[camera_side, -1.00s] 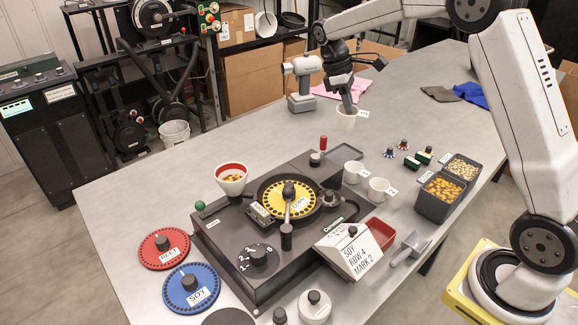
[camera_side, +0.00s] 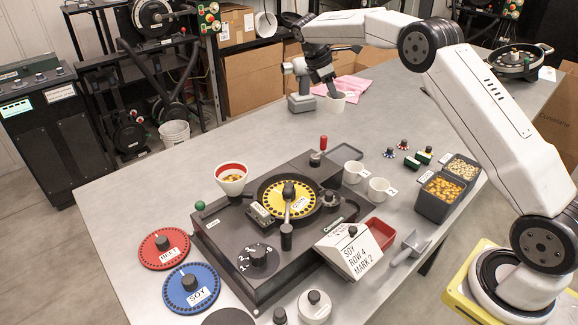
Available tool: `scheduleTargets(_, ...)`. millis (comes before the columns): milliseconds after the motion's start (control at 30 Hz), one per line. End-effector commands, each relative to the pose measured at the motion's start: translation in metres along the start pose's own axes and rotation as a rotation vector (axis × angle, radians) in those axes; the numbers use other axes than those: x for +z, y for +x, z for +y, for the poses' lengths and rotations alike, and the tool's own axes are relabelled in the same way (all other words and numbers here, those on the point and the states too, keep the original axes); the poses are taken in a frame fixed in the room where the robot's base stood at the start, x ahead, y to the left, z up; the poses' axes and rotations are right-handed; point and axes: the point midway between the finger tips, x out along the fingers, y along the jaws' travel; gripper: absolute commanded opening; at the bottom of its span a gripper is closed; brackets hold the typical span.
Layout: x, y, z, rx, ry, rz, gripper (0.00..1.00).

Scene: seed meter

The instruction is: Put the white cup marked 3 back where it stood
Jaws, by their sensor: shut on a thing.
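A white cup (camera_side: 335,104) is at the far side of the table, in my gripper (camera_side: 334,93). My gripper points down and is shut on the cup near its rim. I cannot read a number on this cup, and I cannot tell whether its base touches the table. Two other white cups, one (camera_side: 353,173) behind the other (camera_side: 379,190), stand upright with small tags to the right of the black seed meter (camera_side: 270,262). Their tags are too small to read surely.
A grey cordless drill (camera_side: 301,92) stands just left of the held cup, with a pink cloth (camera_side: 352,86) behind it. Seed bins (camera_side: 436,208) and small coloured pieces (camera_side: 424,158) are to the right. The table between the held cup and the meter is clear.

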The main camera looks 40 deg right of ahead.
Motion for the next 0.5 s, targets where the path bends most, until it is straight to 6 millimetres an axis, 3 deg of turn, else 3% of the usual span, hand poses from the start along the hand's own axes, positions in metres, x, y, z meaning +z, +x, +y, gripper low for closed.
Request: scheduleTargets(500,-0.037,0.081,0.002,-0.007,0.001,-0.001,0.00)
